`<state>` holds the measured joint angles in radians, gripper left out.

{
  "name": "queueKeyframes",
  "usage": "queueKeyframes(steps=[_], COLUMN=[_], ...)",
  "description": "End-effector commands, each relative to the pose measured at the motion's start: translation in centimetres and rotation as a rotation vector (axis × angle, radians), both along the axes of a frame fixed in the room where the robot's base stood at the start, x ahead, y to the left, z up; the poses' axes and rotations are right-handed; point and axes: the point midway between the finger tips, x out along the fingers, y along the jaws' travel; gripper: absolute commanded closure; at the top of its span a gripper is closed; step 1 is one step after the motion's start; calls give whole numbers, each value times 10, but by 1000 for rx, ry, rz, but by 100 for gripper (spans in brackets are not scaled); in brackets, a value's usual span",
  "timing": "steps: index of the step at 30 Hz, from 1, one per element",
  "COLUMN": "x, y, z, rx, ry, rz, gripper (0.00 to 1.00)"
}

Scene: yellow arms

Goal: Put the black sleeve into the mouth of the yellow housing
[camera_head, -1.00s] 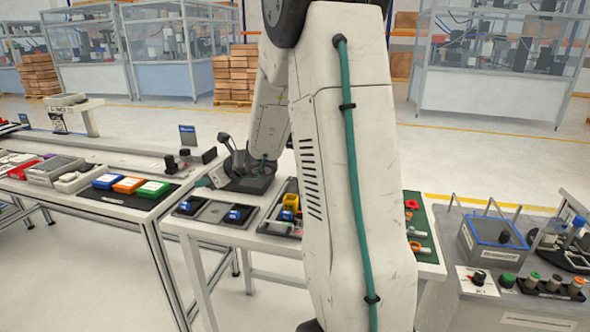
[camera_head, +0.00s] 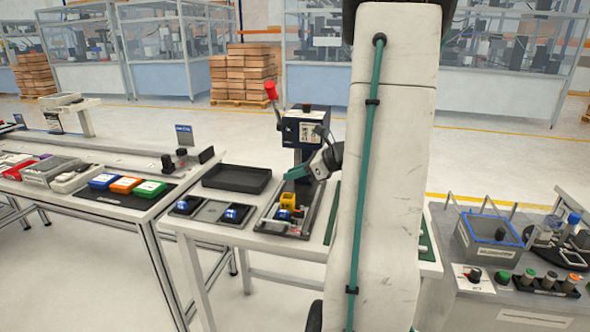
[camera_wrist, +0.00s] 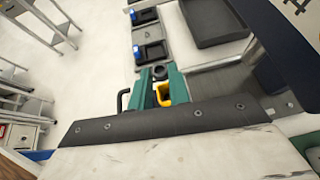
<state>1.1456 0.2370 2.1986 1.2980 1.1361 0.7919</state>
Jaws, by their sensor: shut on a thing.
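The yellow housing (camera_head: 287,200) stands in a dark fixture (camera_head: 296,222) on the white table, in front of the press. In the wrist view the housing (camera_wrist: 163,92) shows between my gripper's teal fingers, partly hidden by them. My gripper (camera_wrist: 158,74) is shut on a small black sleeve (camera_wrist: 159,71), whose round open end shows at the fingertips. In the head view my gripper (camera_head: 295,173) is above the housing, apart from it. The sleeve cannot be made out there, and I cannot tell whether it lines up with the mouth.
A blue press (camera_head: 303,130) with a red-knobbed lever stands close behind my gripper. An empty black tray (camera_head: 237,178) lies at the back left. Trays with blue parts (camera_head: 231,213) lie left of the fixture. Blue, orange and green bins stand on the left table.

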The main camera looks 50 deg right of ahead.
Motion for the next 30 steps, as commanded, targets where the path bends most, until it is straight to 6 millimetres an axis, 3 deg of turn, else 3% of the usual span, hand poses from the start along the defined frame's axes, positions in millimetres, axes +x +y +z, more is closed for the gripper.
queueKeyframes(steps=[18, 30], x=[0, 0], y=[1, 0], z=[-44, -56], rx=[3, 0], ry=[1, 0], rz=[1, 0], gripper=[100, 100])
